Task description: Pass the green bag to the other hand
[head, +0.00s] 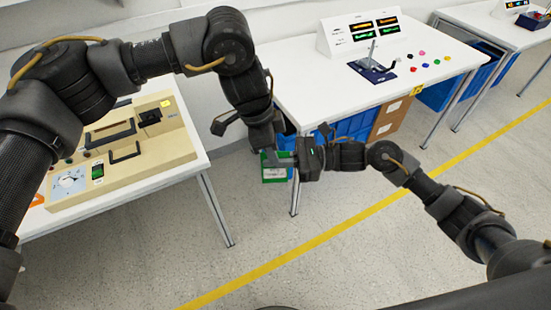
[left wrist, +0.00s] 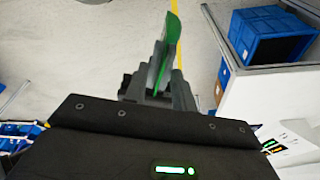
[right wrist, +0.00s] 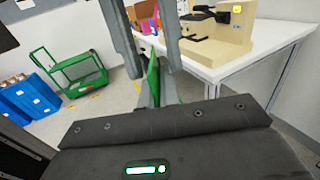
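The green bag (head: 275,174) hangs where my two grippers meet, in the gap between the two tables. It looks thin and edge-on in the left wrist view (left wrist: 173,38) and the right wrist view (right wrist: 153,80). My right gripper (head: 284,161) comes in from the right and is shut on the bag; its fingers (right wrist: 157,88) press close on both sides. My left gripper (head: 269,150) comes from above. In the right wrist view its two dark fingers stand apart on either side of the bag, seemingly without touching it. Part of the bag is hidden by the fingers.
A beige control panel (head: 120,160) stands on the left white table (head: 130,212). The right white table (head: 300,95) holds a display, a lever on a blue base (head: 372,68) and coloured buttons. Blue crates (head: 355,126) sit beneath it. The floor below the grippers is clear.

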